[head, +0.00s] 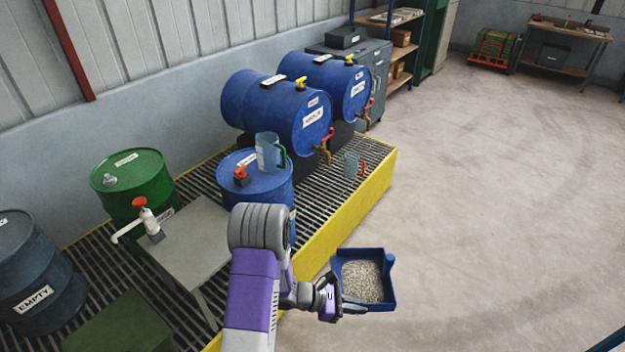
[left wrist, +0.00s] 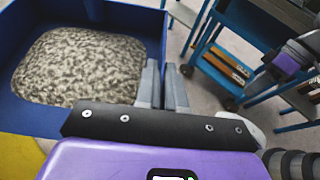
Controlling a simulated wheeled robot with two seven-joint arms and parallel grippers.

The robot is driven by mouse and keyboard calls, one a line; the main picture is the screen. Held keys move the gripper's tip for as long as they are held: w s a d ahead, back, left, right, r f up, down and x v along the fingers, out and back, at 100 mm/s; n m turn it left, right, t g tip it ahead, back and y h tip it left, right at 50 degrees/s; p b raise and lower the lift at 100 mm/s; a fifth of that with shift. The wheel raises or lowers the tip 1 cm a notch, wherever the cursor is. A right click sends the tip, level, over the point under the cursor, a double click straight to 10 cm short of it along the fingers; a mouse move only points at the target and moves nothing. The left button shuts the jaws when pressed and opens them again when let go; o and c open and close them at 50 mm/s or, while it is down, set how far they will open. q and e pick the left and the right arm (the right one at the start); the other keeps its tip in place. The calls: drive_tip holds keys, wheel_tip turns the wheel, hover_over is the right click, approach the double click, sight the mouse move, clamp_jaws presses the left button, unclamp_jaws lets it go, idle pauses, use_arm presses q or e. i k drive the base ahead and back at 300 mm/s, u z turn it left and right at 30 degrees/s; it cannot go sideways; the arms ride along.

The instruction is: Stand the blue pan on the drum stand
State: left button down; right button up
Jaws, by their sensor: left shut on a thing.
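The blue pan (head: 388,280) holds pale grey granules and hangs over the floor, to the right of the yellow platform edge. My left gripper (head: 354,303) is shut on the pan's near wall. In the left wrist view the pan (left wrist: 30,118) fills the upper left, and the gripper fingers (left wrist: 163,82) meet its wall. It looks about level. Two blue drums (head: 305,112) lie on their sides on a dark stand (head: 341,134), which they partly hide; I take this as the drum stand.
The grated platform has a yellow side (head: 350,215). On it stand an upright blue drum (head: 265,195) with a clear jug (head: 268,150), another jug (head: 353,165), a green drum (head: 130,190) and a grey table (head: 195,240). A blue cart (left wrist: 235,50) shows in the left wrist view.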

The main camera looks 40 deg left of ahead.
sight(214, 232)
drive_tip(key=i, duration=3.05)
drive_tip(key=u, duration=3.55)
drive_tip(key=i, duration=0.5)
drive_tip(key=u, duration=0.05)
